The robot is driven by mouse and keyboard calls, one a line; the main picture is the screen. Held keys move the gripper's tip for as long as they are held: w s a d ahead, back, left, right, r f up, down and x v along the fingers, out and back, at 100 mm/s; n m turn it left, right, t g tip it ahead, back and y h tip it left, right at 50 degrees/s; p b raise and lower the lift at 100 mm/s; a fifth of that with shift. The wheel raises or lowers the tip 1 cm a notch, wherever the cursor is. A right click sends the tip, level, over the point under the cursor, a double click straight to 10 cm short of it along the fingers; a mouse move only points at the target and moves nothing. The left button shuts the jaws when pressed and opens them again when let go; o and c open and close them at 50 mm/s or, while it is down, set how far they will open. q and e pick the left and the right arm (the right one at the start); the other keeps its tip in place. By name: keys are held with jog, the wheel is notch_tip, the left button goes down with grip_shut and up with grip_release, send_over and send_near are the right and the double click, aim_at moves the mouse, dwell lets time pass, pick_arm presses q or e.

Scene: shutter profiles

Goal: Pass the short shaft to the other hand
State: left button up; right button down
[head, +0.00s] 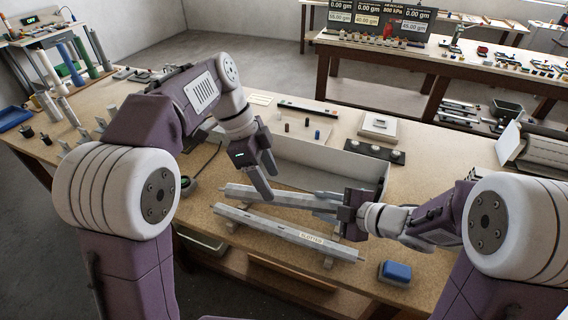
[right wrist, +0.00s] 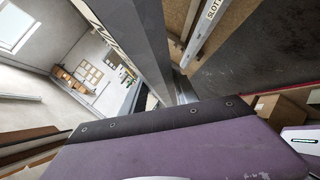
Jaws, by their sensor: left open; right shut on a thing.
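My right gripper (head: 341,212) is shut, and a small grey metal piece (head: 327,195), seemingly the short shaft, shows at its fingers. My left gripper (head: 265,180) is open and empty. It points down above the rear grey profile (head: 250,194), to the left of my right gripper and apart from it. The front profile (head: 285,231), with a "SLOTTED" label, lies on supports in front.
A shallow grey tray (head: 320,163) stands behind the profiles. A blue block (head: 396,271) sits near the front edge at right. A black strip with round pieces (head: 374,152) and a white box (head: 379,127) lie behind. Bare board shows right of the tray.

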aim_at(300, 196)
pick_arm(q)
jog(key=w+d+r+m, duration=0.1)
jog(key=w+d+r, duration=0.1)
jog(key=w+d, duration=0.1)
pick_arm(e)
jog(key=shift+s+r, duration=0.1)
pick_arm(q)
jog(key=x, duration=1.3)
jog(key=shift+w, duration=0.25)
jog(key=shift+c, duration=0.3)
grip_shut()
jog(key=shift+r, duration=0.1)
pick_arm(e)
jog(key=c, duration=0.9)
grip_release()
jog(key=shift+o, duration=0.2)
